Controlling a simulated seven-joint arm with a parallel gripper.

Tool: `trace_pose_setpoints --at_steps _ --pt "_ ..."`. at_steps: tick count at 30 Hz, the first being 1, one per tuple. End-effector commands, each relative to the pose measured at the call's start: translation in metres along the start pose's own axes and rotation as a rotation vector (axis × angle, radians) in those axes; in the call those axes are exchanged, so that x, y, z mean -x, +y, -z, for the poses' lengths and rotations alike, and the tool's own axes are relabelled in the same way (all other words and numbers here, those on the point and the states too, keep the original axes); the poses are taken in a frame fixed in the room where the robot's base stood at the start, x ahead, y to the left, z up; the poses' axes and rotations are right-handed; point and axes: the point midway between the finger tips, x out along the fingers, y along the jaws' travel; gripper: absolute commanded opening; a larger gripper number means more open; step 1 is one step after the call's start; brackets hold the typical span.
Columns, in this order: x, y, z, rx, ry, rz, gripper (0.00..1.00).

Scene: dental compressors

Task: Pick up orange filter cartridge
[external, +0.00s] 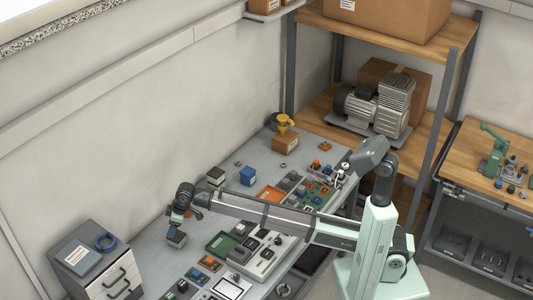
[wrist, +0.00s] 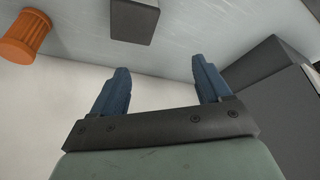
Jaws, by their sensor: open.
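The orange filter cartridge (wrist: 24,38) is a ribbed orange cylinder with a wider rim, at the upper left of the wrist view, partly cut off by the frame edge. In the external view a small orange part (external: 198,213) beside my wrist appears to be it, mostly hidden by my arm. My gripper (wrist: 160,64) is open, with two blue fingers apart and nothing between them. The cartridge is off to the left of the fingers and not touching them. In the external view my gripper (external: 174,222) is low over the left part of the bench.
A dark grey block (wrist: 134,20) stands near the fingers. A drawer cabinet (external: 98,262) is at the left; its dark side (wrist: 262,85) fills the wrist view's right.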

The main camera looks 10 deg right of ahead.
Motion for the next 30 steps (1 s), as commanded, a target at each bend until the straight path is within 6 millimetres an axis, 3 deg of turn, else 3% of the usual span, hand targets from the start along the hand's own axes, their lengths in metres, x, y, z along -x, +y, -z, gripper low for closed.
trace_pose_setpoints --at_steps 1,6,9,13,18,22,30 --pt "0.004 0.028 -0.003 -0.002 -0.003 0.003 0.77" --pt "0.02 0.106 -0.016 0.015 -0.009 0.018 0.77" --pt "0.03 0.145 -0.025 0.026 -0.01 0.027 0.77" --pt "0.04 0.184 -0.036 0.04 -0.008 0.037 0.77" --pt "0.047 0.211 -0.045 0.05 -0.006 0.046 0.77" --pt "0.046 0.215 -0.047 0.054 -0.006 0.047 0.77" --pt "0.014 0.214 -0.047 0.053 -0.007 0.048 0.77"
